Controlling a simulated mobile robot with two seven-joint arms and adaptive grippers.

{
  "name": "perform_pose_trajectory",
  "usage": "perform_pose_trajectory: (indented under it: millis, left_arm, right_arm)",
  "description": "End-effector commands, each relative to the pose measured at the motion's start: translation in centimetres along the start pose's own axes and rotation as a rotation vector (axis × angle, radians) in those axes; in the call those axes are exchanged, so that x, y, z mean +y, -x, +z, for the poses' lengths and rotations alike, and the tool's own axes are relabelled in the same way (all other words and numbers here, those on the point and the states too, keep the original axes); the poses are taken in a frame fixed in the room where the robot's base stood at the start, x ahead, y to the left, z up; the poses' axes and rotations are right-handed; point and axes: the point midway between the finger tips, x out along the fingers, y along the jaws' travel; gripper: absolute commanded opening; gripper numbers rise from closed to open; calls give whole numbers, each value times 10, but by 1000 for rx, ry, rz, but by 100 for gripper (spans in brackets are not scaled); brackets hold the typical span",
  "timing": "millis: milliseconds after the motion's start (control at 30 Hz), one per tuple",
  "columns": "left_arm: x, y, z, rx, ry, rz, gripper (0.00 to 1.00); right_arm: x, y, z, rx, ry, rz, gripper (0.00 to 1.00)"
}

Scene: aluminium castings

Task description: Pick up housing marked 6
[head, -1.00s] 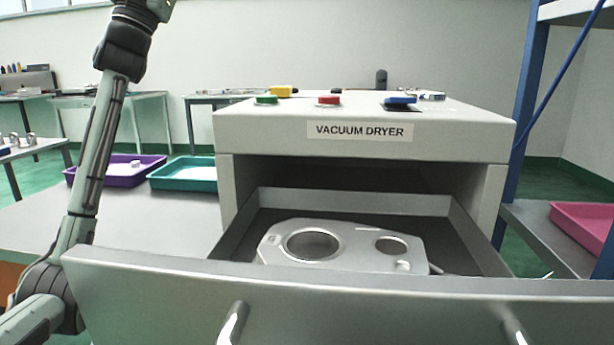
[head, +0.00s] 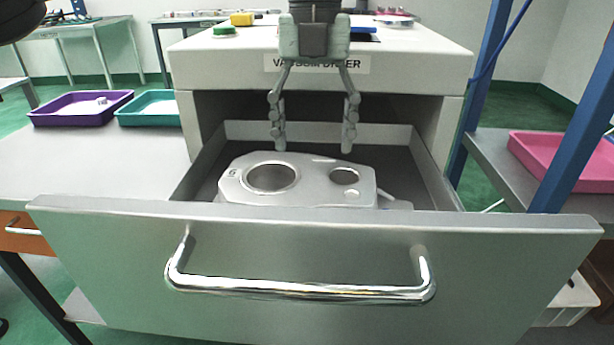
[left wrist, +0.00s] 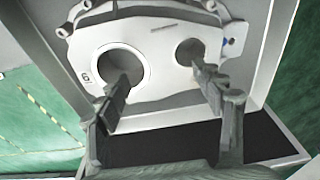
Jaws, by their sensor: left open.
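The housing marked 6 (head: 312,186) is a pale aluminium casting with one large and one smaller round hole. It lies in the open drawer (head: 418,176) of the vacuum dryer. In the left wrist view the housing (left wrist: 150,38) carries a small label with a 6 beside the large hole. My left gripper (head: 314,148) is open and empty, pointing down just above and behind the housing in the head view. In the left wrist view its two fingers (left wrist: 158,80) overlap the edges of the two holes; contact cannot be told. My right gripper is not in view.
The dryer body (head: 440,45) stands over the back of the drawer. The drawer front (head: 310,240) with its bar handle is nearest. Purple (head: 60,112) and teal (head: 150,112) trays sit at left. A blue post (head: 585,130) and pink tray (head: 545,160) are at right.

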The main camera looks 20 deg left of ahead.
Motion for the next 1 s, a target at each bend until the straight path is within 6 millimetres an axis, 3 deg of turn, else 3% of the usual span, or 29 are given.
perform_pose_trajectory:
  millis: [500, 833, 1000]
  left_arm:
    - [2, -67, -1, 3, 0, 8, 68]
    - [2, -76, -1, 3, 0, 5, 68]
    - [2, -75, -1, 3, 0, 5, 46]
  right_arm:
    - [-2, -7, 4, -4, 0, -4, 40]
    - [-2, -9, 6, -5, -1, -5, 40]
    - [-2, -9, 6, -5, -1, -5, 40]
